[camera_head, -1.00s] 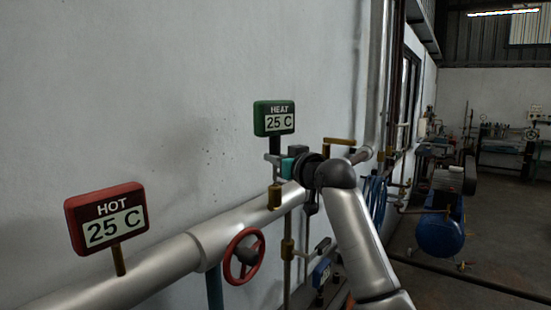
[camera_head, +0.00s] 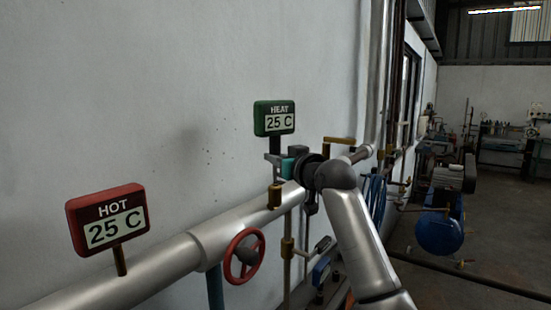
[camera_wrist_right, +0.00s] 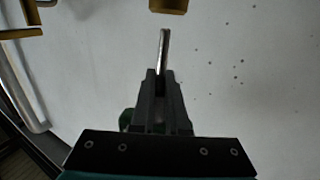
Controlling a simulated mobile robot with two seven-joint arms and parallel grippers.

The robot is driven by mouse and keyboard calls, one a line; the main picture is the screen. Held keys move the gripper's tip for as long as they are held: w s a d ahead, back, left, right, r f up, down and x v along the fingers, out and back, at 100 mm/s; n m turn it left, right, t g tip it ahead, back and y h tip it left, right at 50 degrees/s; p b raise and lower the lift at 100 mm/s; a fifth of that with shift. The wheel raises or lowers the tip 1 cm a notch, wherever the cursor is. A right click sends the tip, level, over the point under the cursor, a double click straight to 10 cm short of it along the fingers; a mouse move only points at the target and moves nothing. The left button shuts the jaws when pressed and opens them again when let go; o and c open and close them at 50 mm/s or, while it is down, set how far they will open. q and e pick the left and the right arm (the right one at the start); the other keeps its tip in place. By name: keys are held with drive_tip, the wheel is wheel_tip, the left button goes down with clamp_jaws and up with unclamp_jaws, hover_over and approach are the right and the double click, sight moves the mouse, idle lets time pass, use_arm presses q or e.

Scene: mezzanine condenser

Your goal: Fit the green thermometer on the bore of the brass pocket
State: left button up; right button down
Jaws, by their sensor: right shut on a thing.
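The green thermometer (camera_head: 274,118), reading HEAT 25 C, stands upright in front of the wall. My right gripper (camera_head: 274,158) is shut on it below the display. In the right wrist view the thin metal stem (camera_wrist_right: 164,45) sticks out past the closed fingers (camera_wrist_right: 159,85), and a bit of green (camera_wrist_right: 126,118) shows beside them. The brass pocket (camera_head: 274,196) stands on the grey pipe, just below the gripper in the head view. A brass end (camera_wrist_right: 168,5), likely the pocket, shows beyond the stem tip with a gap between. Its bore is not visible. My left gripper is out of view.
A red HOT 25 C thermometer (camera_head: 107,219) stands on the pipe (camera_head: 160,268) at left. A red handwheel (camera_head: 244,256) is at the pipe's front. More brass fittings (camera_head: 340,141) lie behind my right arm. The wall is close behind; the floor at right is open.

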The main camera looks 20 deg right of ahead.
sight(278, 188)
drive_tip(key=shift+r+p, duration=0.1)
drive_tip(key=shift+p, duration=0.2)
drive_tip(key=shift+f+b, duration=1.4)
drive_tip(key=shift+f, duration=1.9)
drive_tip(key=c, duration=0.8)
unclamp_jaws()
drive_tip(key=shift+f, duration=0.15)
drive_tip(key=shift+c, duration=0.2)
drive_tip(key=shift+f, duration=0.1)
drive_tip(key=shift+s+f, duration=0.1)
drive_tip(key=shift+s, duration=0.1)
drive_tip(key=r+b+v, duration=0.1)
drive_tip(key=b+v, duration=0.2)
drive_tip(key=v, duration=1.2)
drive_tip(key=shift+w+d+f, duration=0.1)
drive_tip(key=shift+d+f, duration=0.05)
